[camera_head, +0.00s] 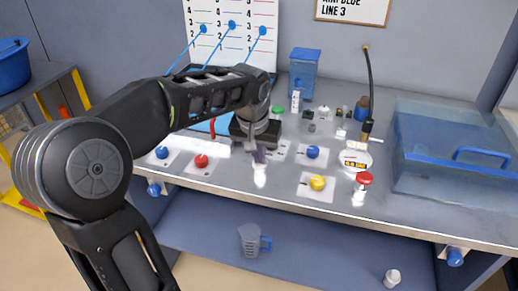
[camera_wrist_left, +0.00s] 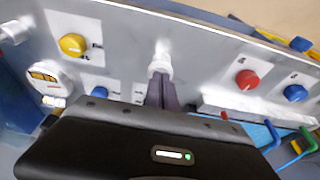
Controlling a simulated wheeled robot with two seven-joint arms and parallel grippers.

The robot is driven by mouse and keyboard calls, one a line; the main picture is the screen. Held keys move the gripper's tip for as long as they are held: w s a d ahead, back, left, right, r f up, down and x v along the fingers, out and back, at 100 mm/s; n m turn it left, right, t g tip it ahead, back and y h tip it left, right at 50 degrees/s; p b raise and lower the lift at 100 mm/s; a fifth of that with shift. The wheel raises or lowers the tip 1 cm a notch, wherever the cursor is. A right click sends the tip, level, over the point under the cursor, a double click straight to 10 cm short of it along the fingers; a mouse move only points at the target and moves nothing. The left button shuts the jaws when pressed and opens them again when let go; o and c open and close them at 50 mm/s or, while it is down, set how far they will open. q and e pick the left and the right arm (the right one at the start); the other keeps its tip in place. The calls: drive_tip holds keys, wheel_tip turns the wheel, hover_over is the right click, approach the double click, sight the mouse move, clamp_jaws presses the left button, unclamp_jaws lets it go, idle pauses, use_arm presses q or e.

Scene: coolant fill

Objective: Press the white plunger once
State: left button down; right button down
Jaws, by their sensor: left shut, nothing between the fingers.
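The white plunger (camera_head: 260,176) stands near the front edge of the grey bench, just below my left gripper in the head view. It also shows in the left wrist view (camera_wrist_left: 160,62), directly beyond the fingertips. My left gripper (camera_head: 260,156) points down with its fingers together and nothing between them. Its dark fingers (camera_wrist_left: 162,92) line up with the plunger's near end. I cannot tell whether the fingertips touch the plunger. My right gripper is in neither view.
A red knob (camera_head: 201,161), blue knob (camera_head: 313,152), yellow knob (camera_head: 317,183) and red-topped button (camera_head: 364,179) surround the plunger. A round gauge (camera_head: 355,159) and blue clear-lidded box (camera_head: 455,150) are to the right. A measuring jug (camera_head: 252,240) stands on the lower shelf.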

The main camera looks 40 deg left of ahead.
use_arm(q)
drive_tip(key=shift+s+f, duration=0.15)
drive_tip(key=shift+f, duration=0.05)
wheel_tip(320, 180, up, 5)
drive_tip(key=p, duration=0.4)
drive_tip(key=shift+f, duration=0.2)
drive_tip(key=a+v, duration=0.1)
drive_tip(key=v, duration=0.8)
drive_tip(key=shift+d+r+b, duration=0.4)
drive_tip(key=shift+d, duration=0.1)
